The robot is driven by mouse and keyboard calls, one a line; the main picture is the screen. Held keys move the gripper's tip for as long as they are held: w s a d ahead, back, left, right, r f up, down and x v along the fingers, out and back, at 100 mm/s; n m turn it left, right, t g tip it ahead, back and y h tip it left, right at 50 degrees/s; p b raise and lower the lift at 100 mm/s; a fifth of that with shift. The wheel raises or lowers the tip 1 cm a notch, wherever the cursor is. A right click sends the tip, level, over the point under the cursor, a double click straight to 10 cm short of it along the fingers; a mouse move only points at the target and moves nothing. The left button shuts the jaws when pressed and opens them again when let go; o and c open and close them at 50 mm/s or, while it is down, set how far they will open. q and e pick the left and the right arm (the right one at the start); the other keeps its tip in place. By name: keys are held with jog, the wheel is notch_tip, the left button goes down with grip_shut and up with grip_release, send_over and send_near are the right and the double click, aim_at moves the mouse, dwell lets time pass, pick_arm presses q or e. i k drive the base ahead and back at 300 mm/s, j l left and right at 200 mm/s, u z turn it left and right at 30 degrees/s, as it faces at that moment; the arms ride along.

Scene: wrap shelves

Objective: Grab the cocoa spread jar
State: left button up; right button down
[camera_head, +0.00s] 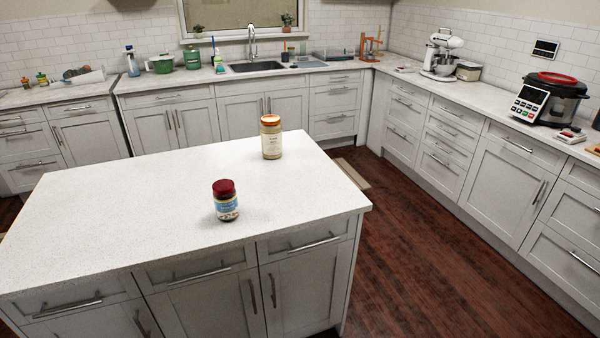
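Two jars stand upright on the white island top. The nearer one is a small jar (226,201) with a dark red lid, a blue and white label and dark contents showing at the bottom; it looks like the cocoa spread jar, but the label is too small to read. The other is a taller jar (271,138) with an orange lid, a pale label and cream contents, further back and to the right. Neither of my grippers is in the head view.
The kitchen island (110,205) has wide free room left of the jars. Dark wooden floor (425,240) lies to its right. Counters along the back and right walls hold a sink (256,67), a stand mixer (441,55) and a multicooker (550,98).

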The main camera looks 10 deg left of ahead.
aim_at(226, 206)
jog(key=i+l+z, duration=0.2)
jog(key=i+z, duration=0.25)
jog(key=i, duration=0.25)
jog(key=i+z, duration=0.4)
jog(key=i, duration=0.3)
jog(key=i+u, duration=0.3)
jog(key=u, duration=0.15)
jog(key=i+l+u, duration=0.2)
jog(key=u, duration=0.2)
jog(key=i+l+u, duration=0.3)
jog(key=u, duration=0.15)
